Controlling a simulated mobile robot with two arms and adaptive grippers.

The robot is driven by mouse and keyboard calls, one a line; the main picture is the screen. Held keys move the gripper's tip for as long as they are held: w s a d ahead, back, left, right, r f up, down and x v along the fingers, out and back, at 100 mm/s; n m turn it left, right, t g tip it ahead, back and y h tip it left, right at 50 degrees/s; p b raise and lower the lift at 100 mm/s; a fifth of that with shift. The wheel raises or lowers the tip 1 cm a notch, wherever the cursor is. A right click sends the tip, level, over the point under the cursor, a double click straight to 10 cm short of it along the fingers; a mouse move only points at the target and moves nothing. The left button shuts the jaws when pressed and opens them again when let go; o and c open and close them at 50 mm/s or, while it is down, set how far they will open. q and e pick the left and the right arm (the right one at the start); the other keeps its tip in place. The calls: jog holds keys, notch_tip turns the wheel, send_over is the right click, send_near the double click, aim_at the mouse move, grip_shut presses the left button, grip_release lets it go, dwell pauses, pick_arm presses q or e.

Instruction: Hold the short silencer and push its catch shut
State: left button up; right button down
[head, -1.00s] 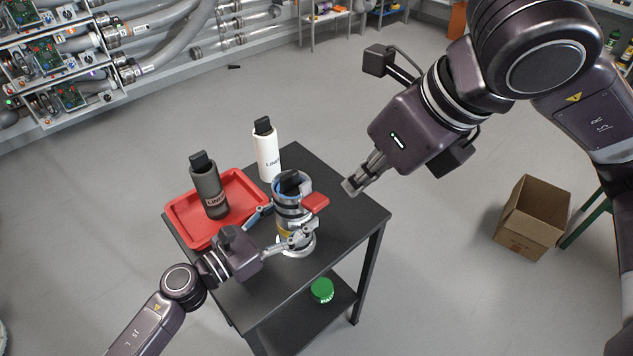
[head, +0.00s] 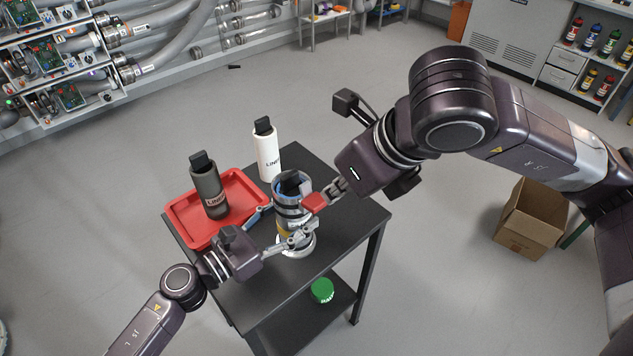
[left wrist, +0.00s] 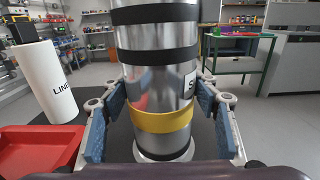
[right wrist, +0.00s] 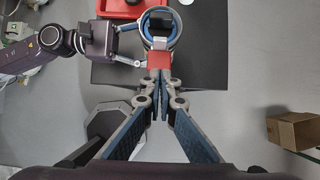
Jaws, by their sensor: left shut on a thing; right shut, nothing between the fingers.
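The short silencer (head: 291,218) is a silver cylinder with black bands and a yellow band, upright on the black table. My left gripper (head: 291,243) is shut on its lower body; in the left wrist view the blue finger pads (left wrist: 160,120) press on both sides near the yellow band. The red catch (head: 314,203) sticks out from its upper right side. My right gripper (head: 328,194) is shut and empty, its tips at the catch. In the right wrist view the closed tips (right wrist: 159,76) meet the red catch (right wrist: 159,61); actual contact is hard to tell.
A red tray (head: 180,221) holds a dark bottle-like cylinder (head: 208,190) left of the silencer. A white cylinder (head: 267,152) stands behind. A green cap (head: 321,290) lies on the lower shelf. A cardboard box (head: 530,220) is on the floor at right.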

aim_at(306, 183)
jog(key=w+a+f, duration=0.2)
jog(key=w, duration=0.1)
jog(key=shift+w+a, duration=0.3)
jog(key=shift+a, duration=0.05)
jog(key=shift+w+a+r, duration=0.15)
jog(key=shift+w+a, duration=0.25)
jog(key=shift+w, duration=0.2)
dwell(0.9)
jog(key=shift+w+a, duration=0.4)
jog(key=shift+w, duration=0.2)
jog(key=shift+w+a+g+h, duration=0.1)
jog(key=shift+w+g+h, duration=0.1)
jog(key=shift+g+h, duration=0.15)
jog(key=shift+w+a+g+h, duration=0.1)
jog(key=shift+a+g+h, duration=0.05)
jog(key=shift+g+h, duration=0.35)
jog(key=shift+w+a+g+h, duration=0.1)
jog(key=shift+g+h, duration=0.15)
jog(key=shift+g, duration=0.3)
jog(key=shift+w+a+f+g+h, duration=0.25)
jog(key=shift+g+h, duration=0.25)
jog(key=shift+g, duration=0.2)
jog(key=shift+w+a+f+g+h, duration=0.15)
jog(key=shift+w+g+h, duration=0.1)
jog(key=shift+g+h, duration=0.35)
jog(key=shift+w+f+g, duration=0.1)
jog(key=shift+g, duration=0.3)
